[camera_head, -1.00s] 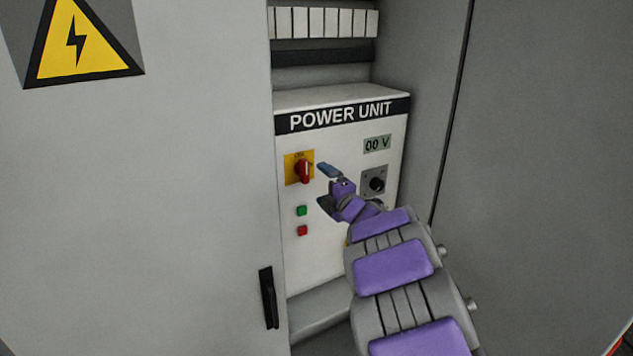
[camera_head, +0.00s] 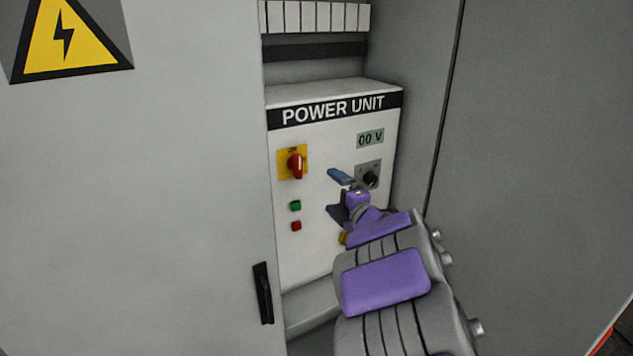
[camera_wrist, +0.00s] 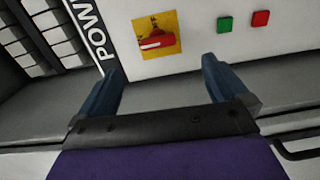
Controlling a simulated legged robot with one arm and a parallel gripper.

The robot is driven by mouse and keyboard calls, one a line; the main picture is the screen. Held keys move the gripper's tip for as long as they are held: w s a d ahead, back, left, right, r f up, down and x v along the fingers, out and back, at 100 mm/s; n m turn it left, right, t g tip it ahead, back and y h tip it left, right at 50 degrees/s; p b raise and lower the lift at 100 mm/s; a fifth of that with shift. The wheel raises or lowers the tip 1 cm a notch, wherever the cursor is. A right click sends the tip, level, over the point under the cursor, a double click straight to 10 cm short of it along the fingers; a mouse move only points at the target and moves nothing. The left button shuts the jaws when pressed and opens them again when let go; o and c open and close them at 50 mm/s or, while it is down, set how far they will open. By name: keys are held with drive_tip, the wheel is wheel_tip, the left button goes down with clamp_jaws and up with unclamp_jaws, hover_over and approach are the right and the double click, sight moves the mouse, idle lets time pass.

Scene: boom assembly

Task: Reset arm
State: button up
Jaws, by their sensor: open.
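My gripper (camera_head: 337,195) is open and empty in front of the white power unit (camera_head: 318,250), right of its red rotary switch. In the wrist view my gripper (camera_wrist: 160,85) shows two blue fingers spread wide with nothing between them. The red rotary switch (camera_head: 296,165) sits on a yellow plate; it also shows in the wrist view (camera_wrist: 157,42), beyond the fingertips and apart from them. My purple and grey arm reaches in from the lower right.
A grey cabinet door (camera_head: 130,200) with a black handle (camera_head: 263,293) stands left; a grey panel (camera_head: 540,150) stands right.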

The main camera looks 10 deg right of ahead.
drive_tip(key=s+d+f+m+g+h+b, duration=0.25)
drive_tip(key=s+d+f+m+h, duration=0.2)
drive_tip(key=s+m, duration=0.3)
drive_tip(key=s+d+f+m+g+h+b, duration=0.2)
drive_tip(key=s+d+f+m+g+h, duration=0.15)
drive_tip(key=s+d+m+h, duration=0.3)
drive_tip(key=s+a+f+m+g+y+b, duration=0.1)
drive_tip(key=s+a+f+g, duration=0.3)
drive_tip(key=s, duration=0.8)
drive_tip(key=s+a+f+m+g+y+b, duration=0.1)
drive_tip(key=s+a+f+m+g+y, duration=0.2)
drive_tip(key=s+a, duration=0.4)
drive_tip(key=s+a+f+m+g+y+b, duration=0.1)
drive_tip(key=s+a+f+g, duration=0.4)
drive_tip(key=s, duration=1.2)
drive_tip(key=shift+s+a+f+m+g+y+b, duration=0.4)
drive_tip(key=shift+a+m+b, duration=0.15)
drive_tip(key=shift+a+m, duration=0.35)
drive_tip(key=shift+d, duration=0.1)
